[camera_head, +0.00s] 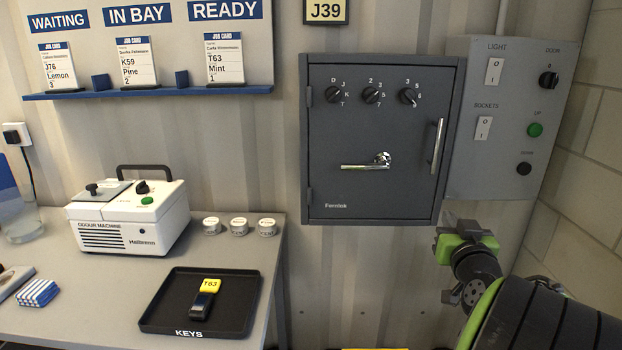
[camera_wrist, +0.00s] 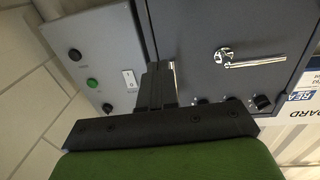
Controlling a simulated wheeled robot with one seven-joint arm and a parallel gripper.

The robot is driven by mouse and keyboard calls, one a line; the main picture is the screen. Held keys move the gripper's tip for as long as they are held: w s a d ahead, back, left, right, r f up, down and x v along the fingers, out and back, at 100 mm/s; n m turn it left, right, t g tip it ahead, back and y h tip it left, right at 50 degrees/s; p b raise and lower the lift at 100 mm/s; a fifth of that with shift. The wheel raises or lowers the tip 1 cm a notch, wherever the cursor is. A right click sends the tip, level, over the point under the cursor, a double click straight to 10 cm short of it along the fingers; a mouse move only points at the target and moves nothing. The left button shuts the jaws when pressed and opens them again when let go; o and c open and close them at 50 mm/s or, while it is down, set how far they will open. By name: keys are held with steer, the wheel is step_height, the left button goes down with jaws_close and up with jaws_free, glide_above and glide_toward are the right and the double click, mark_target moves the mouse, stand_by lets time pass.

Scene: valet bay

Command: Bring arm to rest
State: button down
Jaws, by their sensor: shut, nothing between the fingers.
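My gripper (camera_wrist: 157,88) is shut and empty, its fingers together in the wrist view. The safe door is closed, with a lever handle, a vertical pull handle and several dials. The safe also shows in the wrist view (camera_wrist: 205,35), upside down behind the fingers. I cannot tell whether the gripper touches anything.
A light grey switch panel (camera_head: 470,150) is right of the safe, near a block wall (camera_head: 590,130). On the table (camera_head: 110,285) at left are a black tray (camera_head: 165,318) holding a key with a yellow T63 tag (camera_head: 211,285), an odour machine (camera_head: 130,220) and several small items.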

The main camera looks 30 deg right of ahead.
steer(key=w+a+f+n+g+y, duration=0.1)
steer(key=w+a+f+n+y, duration=0.15)
steer(key=a, duration=0.55)
steer(key=w+a+f+n+g+y, duration=0.1)
steer(key=a+y, duration=0.2)
steer(key=a, duration=0.5)
steer(key=w+a+f+n+y, duration=0.1)
steer(key=a+n+y, duration=0.15)
steer(key=a, duration=0.55)
steer(key=s+a+f+n+g+y+p, duration=0.1)
steer(key=s+a+f+g, duration=0.2)
steer(key=s+a, duration=0.45)
steer(key=s+a+f+g+y, duration=0.25)
steer(key=s+a+g, duration=0.2)
steer(key=s, duration=0.55)
step_height(320, 180, up, 12)
steer(key=p, duration=1.2)
steer(key=shift+w+a+r+t+h+p, duration=0.15)
steer(key=shift+w+r+t+h+p, duration=0.05)
steer(key=shift+t+h+p, duration=0.2)
